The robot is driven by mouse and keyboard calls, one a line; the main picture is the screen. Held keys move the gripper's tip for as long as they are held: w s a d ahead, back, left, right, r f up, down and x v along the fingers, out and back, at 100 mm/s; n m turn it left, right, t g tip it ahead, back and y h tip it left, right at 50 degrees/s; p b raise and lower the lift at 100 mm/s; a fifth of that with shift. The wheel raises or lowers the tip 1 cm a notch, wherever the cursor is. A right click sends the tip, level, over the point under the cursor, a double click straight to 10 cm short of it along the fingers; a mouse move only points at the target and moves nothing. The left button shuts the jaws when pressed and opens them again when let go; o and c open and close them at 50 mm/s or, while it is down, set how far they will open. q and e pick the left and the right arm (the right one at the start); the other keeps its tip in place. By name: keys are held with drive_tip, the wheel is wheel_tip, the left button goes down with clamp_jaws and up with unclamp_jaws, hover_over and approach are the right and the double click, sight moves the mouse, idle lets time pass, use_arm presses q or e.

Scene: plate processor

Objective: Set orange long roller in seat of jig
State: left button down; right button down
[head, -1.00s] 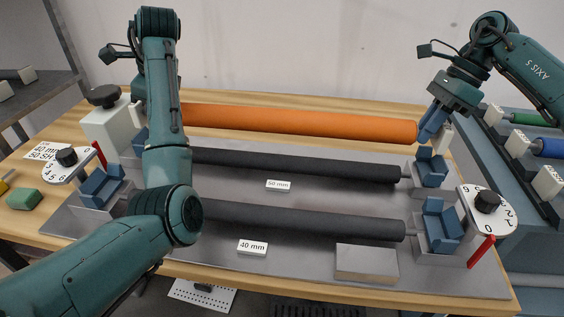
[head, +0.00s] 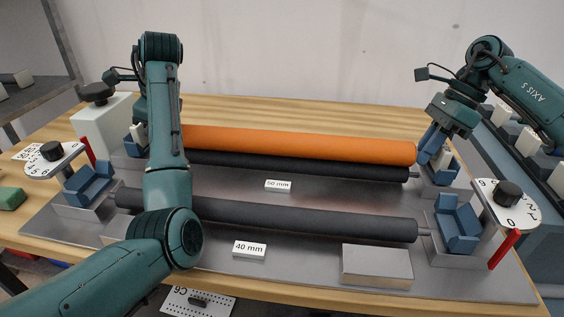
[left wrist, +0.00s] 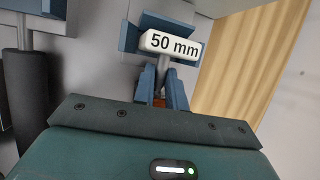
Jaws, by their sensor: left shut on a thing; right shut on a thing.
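The long orange roller (head: 300,145) is held level between my two grippers, just over and behind the rear black roller (head: 300,165) in the head view. My right gripper (head: 430,148) is shut at the roller's right end, near the rear right blue seat (head: 440,176). My left gripper is hidden behind my arm in the head view. In the left wrist view its blue fingers (left wrist: 162,88) are shut at the roller's end, beside a white block marked 50 mm (left wrist: 171,44) and a blue seat (left wrist: 130,38). Contact between roller and seats cannot be told.
The grey jig plate (head: 310,262) also bears a front dark roller (head: 300,218) between the front left seat (head: 90,184) and front right seat (head: 457,225). Dials with red levers stand at left (head: 50,151) and right (head: 507,194). A metal block (head: 377,265) lies in front.

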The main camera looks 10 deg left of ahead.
use_arm(q)
drive_tip(key=c, duration=1.8)
unclamp_jaws()
use_arm(e)
drive_tip(key=c, duration=1.8)
unclamp_jaws()
use_arm(q)
drive_tip(key=o, duration=0.4)
drive_tip(key=shift+c, duration=0.2)
use_arm(e)
drive_tip(key=o, duration=0.4)
drive_tip(key=shift+c, duration=0.2)
drive_tip(key=shift+r, duration=0.15)
drive_tip(key=shift+d+r, duration=0.2)
drive_tip(key=shift+r, duration=0.1)
use_arm(q)
drive_tip(key=v, duration=1.2)
use_arm(e)
drive_tip(key=v, duration=0.6)
drive_tip(key=shift+d+r, duration=0.15)
drive_tip(key=shift+r, duration=0.15)
use_arm(q)
drive_tip(key=shift+p, duration=0.3)
